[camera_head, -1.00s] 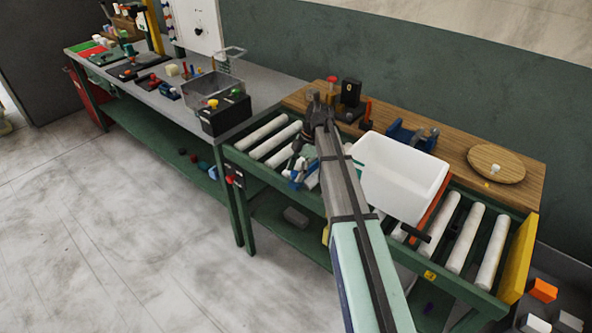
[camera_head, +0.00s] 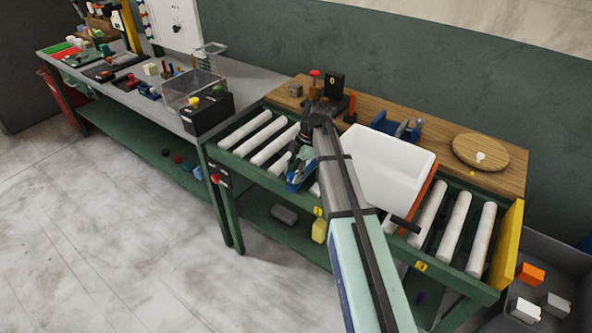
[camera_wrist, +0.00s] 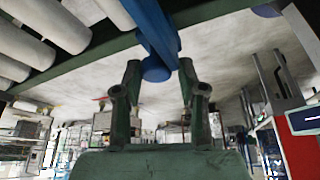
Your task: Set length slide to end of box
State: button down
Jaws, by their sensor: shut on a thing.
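The white box (camera_head: 385,165) stands open-topped on the roller conveyor, right of my arm. The length slide is a blue bar (camera_wrist: 155,28) with a round blue knob (camera_wrist: 156,70) in the wrist view. In the head view a blue part of it (camera_head: 296,181) shows left of the box. My gripper (camera_head: 298,172) is at this blue part; in the wrist view its two green fingers (camera_wrist: 158,78) are on either side of the knob, shut on it. My arm hides the stretch between the slide and the box's near left side, so I cannot tell whether they touch.
Bare rollers (camera_head: 258,138) lie left of the slide, and more rollers (camera_head: 455,225) right of the box. An orange strip (camera_head: 424,203) runs along the box's right side. A wooden shelf (camera_head: 440,136) behind holds a blue clamp-like part (camera_head: 400,130) and a round board (camera_head: 480,153).

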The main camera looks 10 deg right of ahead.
jog(key=c, duration=0.8)
grip_release()
jog(key=shift+w, duration=0.15)
jog(key=shift+c, duration=0.2)
jog(key=v, duration=1.2)
